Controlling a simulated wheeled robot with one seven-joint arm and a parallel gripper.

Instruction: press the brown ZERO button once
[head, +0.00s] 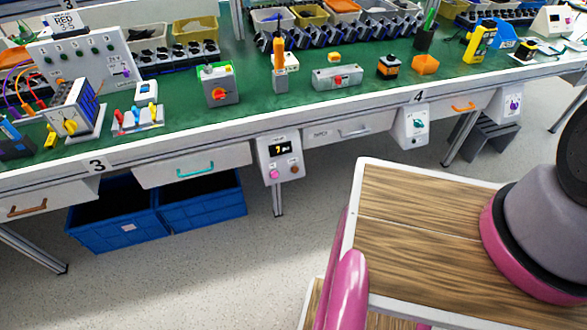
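A white control box (281,158) hangs under the front edge of the green workbench, near the middle of the head view. It has a dark display (280,149) with a yellow digit that looks like 7. Below the display are two round buttons, a pink one (276,175) on the left and a brown one (295,169) on the right. Their labels are too small to read. Nothing touches the buttons and nothing covers them. My gripper is not in view.
The green workbench (190,118) holds several devices and bins. Blue crates (200,203) stand under it, left of the box. A white box with a teal knob (412,126) hangs further right. The grey floor (230,270) before the control box is clear.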

